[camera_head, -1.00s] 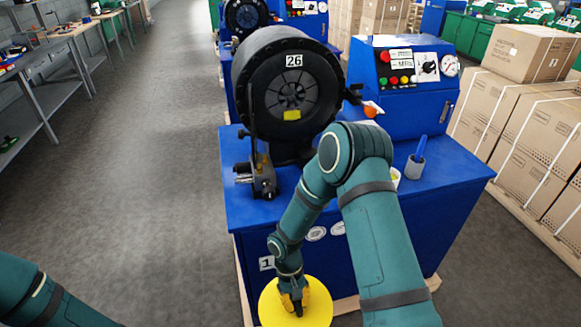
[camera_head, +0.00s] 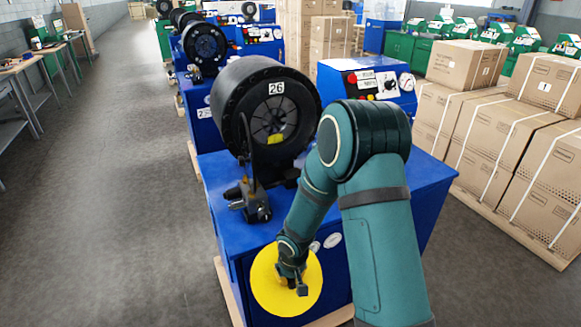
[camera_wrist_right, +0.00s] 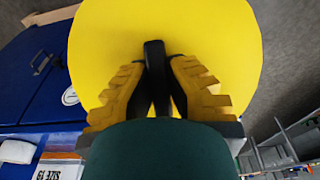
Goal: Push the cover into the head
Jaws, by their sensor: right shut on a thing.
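The cover is a round yellow disc (camera_head: 268,292) with a black handle at its middle. My right gripper (camera_head: 292,279) is shut on that handle and holds the cover in front of the blue machine body, below the tabletop's front edge. In the right wrist view the yellow fingers (camera_wrist_right: 155,78) close on the black handle from both sides, and the disc (camera_wrist_right: 205,25) fills the upper middle. The head is the black round crimper head (camera_head: 236,92) labelled 26, on the blue machine. The cover is apart from it, lower and nearer to me. My left gripper is not in view.
A black fitting with an upright rod (camera_head: 250,200) stands on the blue tabletop (camera_head: 218,172), in front of the head. A blue control box (camera_head: 340,78) stands behind my right arm. Strapped cartons (camera_head: 500,140) line the right. The grey floor at left (camera_head: 110,200) is clear.

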